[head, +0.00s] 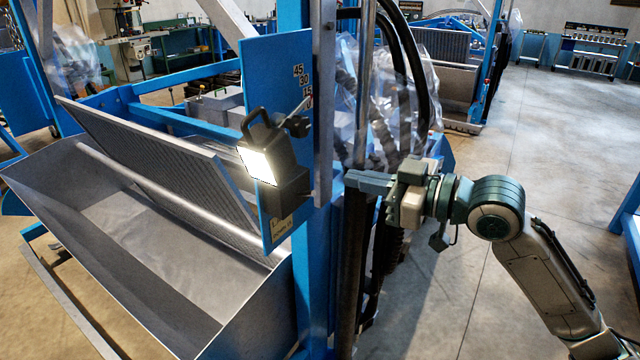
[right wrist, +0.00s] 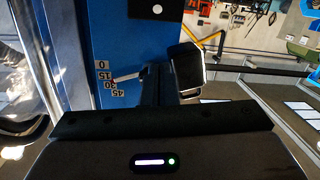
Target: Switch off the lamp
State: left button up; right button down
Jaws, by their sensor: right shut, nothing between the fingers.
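The lamp (head: 258,163) is a black work light with a carry handle on top. Its square front glows bright white, so it is lit. It is mounted at the blue plate with the angle scale, and its black lower part sits below the lit face. The lamp also shows in the right wrist view (right wrist: 187,68). My right gripper (head: 350,180) is shut and empty, pointing left, to the right of the lamp and apart from it in the head view, with the blue post between. I cannot make out a switch. My left gripper is not in view.
The blue plate (head: 262,80) stands beside the upright post (head: 325,110). A grey metal trough (head: 130,240) with a slanted ribbed screen lies on the left. Black hoses and clear plastic sheeting hang behind the post. Open concrete floor (head: 540,150) lies on the right.

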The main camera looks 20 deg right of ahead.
jog(key=shift+w+a+r, duration=0.1)
jog(key=shift+a, duration=0.05)
dwell(0.3)
jog(key=p, duration=0.4)
send_over(305, 194)
jog(key=s, duration=0.2)
jog(key=f, duration=0.1)
jog(key=d+f, duration=0.1)
jog(key=d+f+p, duration=0.1)
jog(key=f, duration=0.1)
jog(key=shift+a+f, duration=0.1)
jog(key=shift+f, duration=0.15)
jog(key=shift+w, duration=0.1)
